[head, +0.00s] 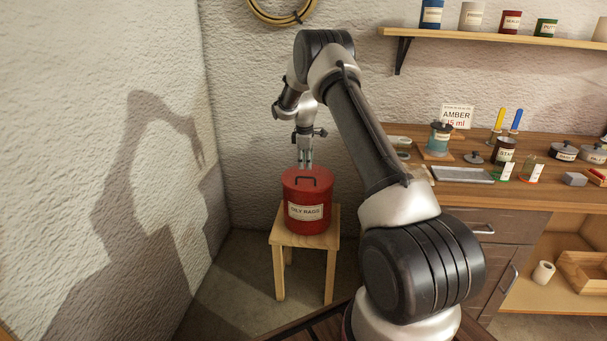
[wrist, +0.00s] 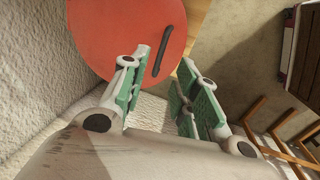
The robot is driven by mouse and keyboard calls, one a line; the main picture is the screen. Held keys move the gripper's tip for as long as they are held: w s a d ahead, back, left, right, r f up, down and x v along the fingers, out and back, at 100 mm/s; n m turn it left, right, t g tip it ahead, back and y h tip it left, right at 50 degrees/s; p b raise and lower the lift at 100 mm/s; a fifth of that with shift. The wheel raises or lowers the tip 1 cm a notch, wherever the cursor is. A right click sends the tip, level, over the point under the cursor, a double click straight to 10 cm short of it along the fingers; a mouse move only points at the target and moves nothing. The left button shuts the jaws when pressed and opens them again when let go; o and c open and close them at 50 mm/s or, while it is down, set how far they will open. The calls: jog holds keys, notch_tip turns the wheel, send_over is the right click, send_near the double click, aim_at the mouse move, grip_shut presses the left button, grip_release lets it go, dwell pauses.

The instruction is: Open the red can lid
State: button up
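The red can (head: 308,212), labelled "OILY RAGS", stands upright on a small wooden stool. Its red lid (head: 300,180) lies flat on top and looks closed, with a dark bar handle (head: 306,179). In the wrist view the lid (wrist: 115,35) fills the upper left, and the handle (wrist: 168,50) shows beyond the fingertips. My gripper (head: 305,165) points down above the lid, near its far side. Its green-padded fingers (wrist: 160,85) are apart with nothing between them. The handle is not between the fingers. The gap between fingertips and lid is hard to judge.
The wooden stool (head: 304,240) stands close to the rough wall on the left. A workbench (head: 480,200) with jars, a tray (head: 462,174) and an "AMBER 15 ml" sign (head: 457,116) is at the right.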

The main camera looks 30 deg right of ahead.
send_over(306, 186)
notch_tip(306, 186, down, 6)
jog(key=shift+f, duration=0.2)
grip_shut()
